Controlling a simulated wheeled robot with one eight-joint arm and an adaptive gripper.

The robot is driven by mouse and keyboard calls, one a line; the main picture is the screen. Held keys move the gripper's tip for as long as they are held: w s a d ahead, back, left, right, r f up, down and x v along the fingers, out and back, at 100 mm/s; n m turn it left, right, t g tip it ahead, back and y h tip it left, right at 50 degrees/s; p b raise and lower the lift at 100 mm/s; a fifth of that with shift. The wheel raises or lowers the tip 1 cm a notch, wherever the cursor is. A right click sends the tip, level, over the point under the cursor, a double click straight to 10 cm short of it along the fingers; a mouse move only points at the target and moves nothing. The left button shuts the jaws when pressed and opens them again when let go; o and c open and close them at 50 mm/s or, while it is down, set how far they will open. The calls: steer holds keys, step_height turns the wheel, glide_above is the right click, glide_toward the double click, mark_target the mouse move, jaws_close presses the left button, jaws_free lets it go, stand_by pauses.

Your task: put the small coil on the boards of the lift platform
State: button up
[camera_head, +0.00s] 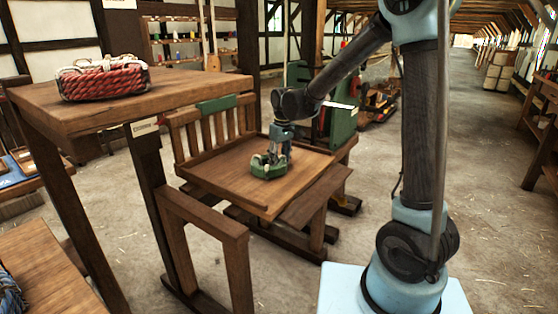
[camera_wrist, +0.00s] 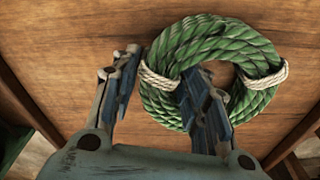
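The small coil is a green rope ring (camera_head: 268,167) with pale bindings. It appears to lie flat on the boards of the lift platform (camera_head: 222,177), near their middle. The coil also shows in the wrist view (camera_wrist: 262,52), over brown boards (camera_wrist: 75,35). My gripper (camera_head: 277,152) points down at the coil. In the wrist view, the gripper (camera_wrist: 160,75) is open across the left side of the ring. One finger is outside the ring, with a narrow gap to the rope; the other reaches into its hole. The lower ends of the fingers are hidden in the head view.
A red and white rope coil (camera_head: 104,80) lies on a tall wooden stand (camera_head: 190,88) at the left. A slatted rail (camera_head: 213,128) closes the platform's back. A wooden frame (camera_head: 205,222) stands in front. The floor at the right (camera_head: 490,190) is open.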

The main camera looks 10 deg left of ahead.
stand_by(0.3)
step_height(320, 180, up, 12)
steer(key=d, duration=0.1)
steer(key=shift+s+d, duration=0.2)
steer(key=shift+s, duration=0.25)
steer(key=s+d+f+m, duration=0.15)
steer(key=s+d, duration=0.25)
steer(key=d, duration=0.8)
steer(key=s+d+m, duration=0.3)
steer(key=s+d, duration=0.1)
steer(key=d, duration=0.9)
steer(key=s+d+f+m+t+h, duration=0.1)
steer(key=s+d+f+m, duration=0.5)
steer(key=s+d+f, duration=0.6)
steer(key=s+d, duration=0.2)
steer(key=s, duration=0.1)
steer(key=shift+s, duration=0.2)
steer(key=shift+d, duration=0.1)
